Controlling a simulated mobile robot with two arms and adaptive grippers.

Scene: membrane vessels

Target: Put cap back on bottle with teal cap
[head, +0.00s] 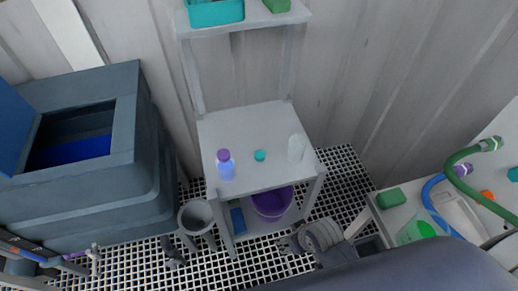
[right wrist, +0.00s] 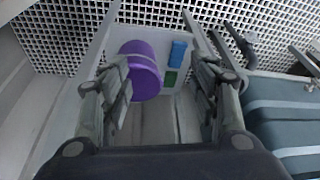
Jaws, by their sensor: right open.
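The teal cap (head: 259,155) lies alone on the white stand's upper surface (head: 260,117). A clear, uncapped-looking bottle (head: 296,148) stands upright to its right, near the stand's right edge. My right gripper (head: 300,238) is at the stand's lower right in the head view, apart from cap and bottle. In the right wrist view its open fingers (right wrist: 158,75) have nothing between them that I can see held. Neither cap nor bottle shows in the right wrist view.
A bottle with a purple cap (head: 224,166) stands left of the teal cap. A purple bucket (head: 272,203) sits on the lower shelf. A grey funnel-like vessel (head: 196,215) and a dark tank (head: 130,150) are left. Green and blue hoses (head: 463,181) lie right.

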